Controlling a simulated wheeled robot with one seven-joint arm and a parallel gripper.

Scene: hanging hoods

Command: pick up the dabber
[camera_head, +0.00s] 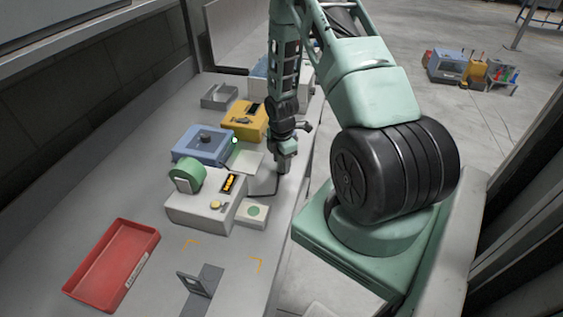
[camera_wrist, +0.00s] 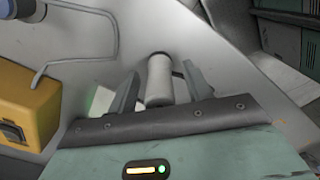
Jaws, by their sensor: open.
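A pale white cylinder with a darker end, which looks like the dabber (camera_wrist: 159,82), lies between the two fingers of my gripper (camera_wrist: 161,88) in the wrist view. A gap shows on each side of it, so the fingers are open and not closed on it. In the head view my gripper (camera_head: 283,168) points down low over the right edge of the grey bench. The dabber cannot be made out there, hidden at or behind the gripper.
A yellow box (camera_wrist: 28,105) and a bent grey wire (camera_wrist: 78,60) are left of the fingers in the wrist view. On the bench (camera_head: 150,200) stand a blue box (camera_head: 203,146), a white device with a green roll (camera_head: 205,207) and a red tray (camera_head: 112,265). The bench edge is close to the right.

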